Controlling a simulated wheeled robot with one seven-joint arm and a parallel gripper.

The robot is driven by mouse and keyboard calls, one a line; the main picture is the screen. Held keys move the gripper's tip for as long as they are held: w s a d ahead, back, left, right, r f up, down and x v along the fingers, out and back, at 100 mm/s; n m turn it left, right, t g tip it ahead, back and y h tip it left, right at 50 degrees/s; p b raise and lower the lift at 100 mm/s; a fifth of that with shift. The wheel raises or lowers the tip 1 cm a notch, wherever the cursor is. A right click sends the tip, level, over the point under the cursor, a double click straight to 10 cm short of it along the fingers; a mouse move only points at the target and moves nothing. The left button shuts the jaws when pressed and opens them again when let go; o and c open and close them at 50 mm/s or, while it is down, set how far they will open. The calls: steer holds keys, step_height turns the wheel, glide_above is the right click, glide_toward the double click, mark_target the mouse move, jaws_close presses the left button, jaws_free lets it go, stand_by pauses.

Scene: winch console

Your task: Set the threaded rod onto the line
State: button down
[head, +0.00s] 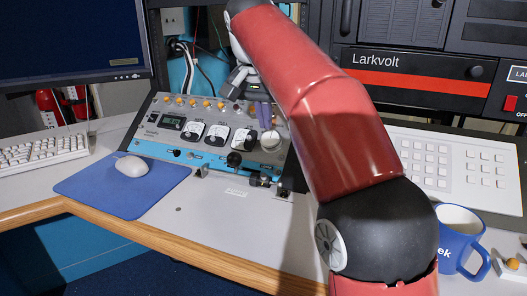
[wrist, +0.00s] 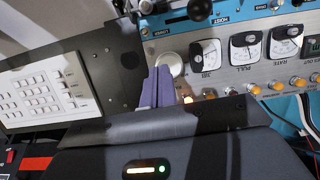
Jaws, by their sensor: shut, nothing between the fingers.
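My gripper (head: 263,113) is over the winch console's sloping panel (head: 215,140). Its two purple fingers (wrist: 157,86) are together with nothing between them. In the wrist view the fingertips show in front of a round white knob (wrist: 172,64), beside the row of dial gauges; I cannot tell whether they touch it. The same knob (head: 271,141) shows in the head view just below the fingers. I cannot make out a threaded rod or a line for it in either view; my arm hides part of the console's right side.
A black ball-topped lever (head: 234,159) and small metal fittings (head: 262,180) stand at the panel's lower edge. A mouse (head: 131,166) lies on a blue mat (head: 100,190). A blue mug (head: 461,240) stands at right. The grey desk plate (head: 225,222) is mostly clear.

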steer(key=b+x, duration=0.3)
steer(key=x, duration=0.6)
steer(key=shift+f, duration=0.35)
steer(key=shift+s+a+f+b, duration=0.2)
steer(key=shift+s+f+b, duration=0.1)
steer(key=shift+s+f, duration=0.25)
steer(key=shift+s+a+f+b, duration=0.25)
steer(key=shift+s+f+b, duration=0.1)
steer(key=shift+s, duration=0.3)
steer(key=shift+s+a+f, duration=0.1)
steer(key=shift+s+f, duration=0.1)
steer(key=shift+s, duration=0.15)
